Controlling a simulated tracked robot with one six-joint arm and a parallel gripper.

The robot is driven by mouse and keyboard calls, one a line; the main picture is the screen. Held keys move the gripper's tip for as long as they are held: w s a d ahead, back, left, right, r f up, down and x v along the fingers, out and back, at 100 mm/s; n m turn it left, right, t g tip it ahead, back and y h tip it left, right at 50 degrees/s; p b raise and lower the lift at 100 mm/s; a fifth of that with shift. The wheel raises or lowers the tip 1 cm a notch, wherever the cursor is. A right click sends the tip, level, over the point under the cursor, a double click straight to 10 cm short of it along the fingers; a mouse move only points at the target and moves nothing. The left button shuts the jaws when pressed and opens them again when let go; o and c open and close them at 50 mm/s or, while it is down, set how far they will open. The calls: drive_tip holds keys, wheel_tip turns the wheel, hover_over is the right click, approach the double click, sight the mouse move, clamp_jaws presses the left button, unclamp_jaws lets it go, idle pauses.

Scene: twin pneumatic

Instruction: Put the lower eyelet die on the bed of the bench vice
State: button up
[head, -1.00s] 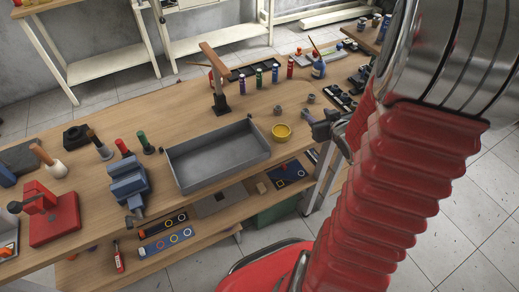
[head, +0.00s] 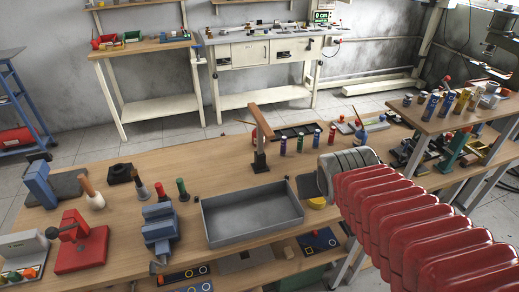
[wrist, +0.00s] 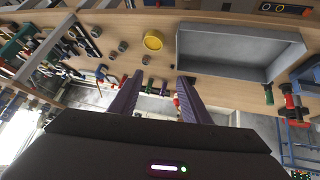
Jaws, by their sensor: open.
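The bench vice (head: 160,228) is blue and stands at the front edge of the bench, left of the grey tray, in the head view. I cannot tell for sure which thing is the lower eyelet die. Two small grey-brown cylinders show in the wrist view, one nearer the yellow bowl (wrist: 123,46) and one beside it (wrist: 113,57). My arm hides that part of the bench in the head view. My gripper (wrist: 159,78) is open, with nothing between its purple fingers. It is hidden behind my red arm in the head view.
The grey tray (head: 252,216) lies between the vice and my arm; it also shows in the wrist view (wrist: 240,46). A yellow bowl (wrist: 153,41) stands beside it. A red press (head: 80,243), tools and bottles stand around. A wooden post (head: 260,135) rises behind the tray.

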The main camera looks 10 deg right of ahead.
drive_tip(key=s+a+r+n+g+y, duration=0.1)
drive_tip(key=s+a+r+y, duration=0.1)
drive_tip(key=s+a, duration=0.7)
drive_tip(key=shift+a+r+g+y, duration=0.2)
drive_tip(key=shift+a+g+y, duration=0.15)
drive_tip(key=shift+a, duration=0.35)
drive_tip(key=shift+s, duration=0.1)
drive_tip(key=shift+c, duration=0.3)
drive_tip(key=shift+c, duration=1.2)
